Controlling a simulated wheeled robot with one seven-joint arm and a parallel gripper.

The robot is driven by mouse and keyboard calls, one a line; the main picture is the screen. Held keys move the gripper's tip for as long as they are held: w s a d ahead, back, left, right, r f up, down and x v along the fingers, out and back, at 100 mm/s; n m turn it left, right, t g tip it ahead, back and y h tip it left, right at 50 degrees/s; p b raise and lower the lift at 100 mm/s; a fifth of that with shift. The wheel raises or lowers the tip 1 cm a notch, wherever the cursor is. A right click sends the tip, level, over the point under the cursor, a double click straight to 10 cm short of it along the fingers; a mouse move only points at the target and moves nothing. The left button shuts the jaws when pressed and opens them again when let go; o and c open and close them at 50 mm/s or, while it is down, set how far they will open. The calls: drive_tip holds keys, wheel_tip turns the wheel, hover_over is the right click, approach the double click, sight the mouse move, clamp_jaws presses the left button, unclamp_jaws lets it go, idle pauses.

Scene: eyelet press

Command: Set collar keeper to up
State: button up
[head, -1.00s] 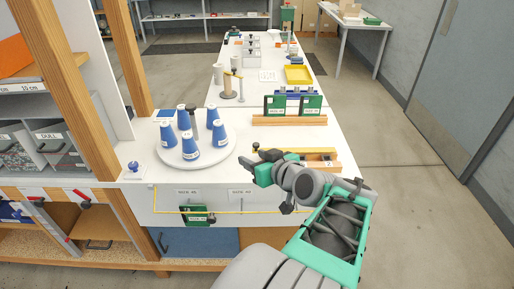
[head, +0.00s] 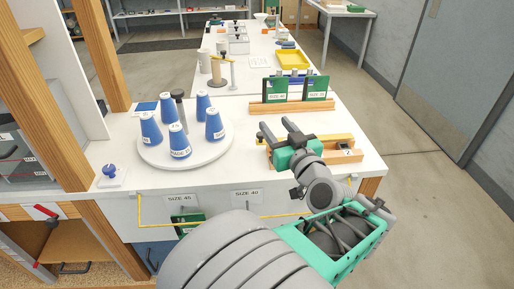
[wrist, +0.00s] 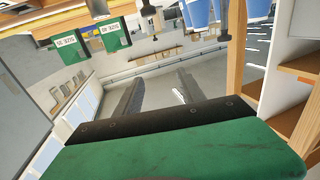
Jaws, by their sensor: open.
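I cannot tell for certain which part is the collar keeper. A wooden post with a yellow-brown arm on top (head: 221,70) stands at the back of the near table, beside a thin grey post. My gripper (head: 277,128) is open and empty above the table's right part, its fingers pointing away and slightly left. It hides part of a wooden box with a yellow bar (head: 345,153). In the wrist view the two dark fingers of my gripper (wrist: 158,82) are apart with nothing between them.
A round white turntable (head: 215,150) with several blue cones stands left of my gripper. A wooden rack (head: 291,107) holding two green plates (head: 275,91) stands behind it. A yellow rail (head: 270,217) runs along the front edge. A blue-knobbed piece (head: 110,172) sits front left.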

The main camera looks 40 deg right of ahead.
drive_tip(key=f+b, duration=0.2)
drive_tip(key=f, duration=0.1)
drive_tip(key=f+b, duration=0.3)
drive_tip(key=w+f+b, duration=0.1)
drive_tip(key=f+b, duration=0.2)
drive_tip(key=f, duration=0.1)
drive_tip(key=shift+w+d+r, duration=0.15)
drive_tip(key=shift+w+r, duration=0.05)
drive_tip(key=shift+w, duration=0.05)
drive_tip(key=p+x, duration=0.1)
drive_tip(key=x, duration=0.6)
drive_tip(key=shift+w, duration=0.1)
clamp_jaws()
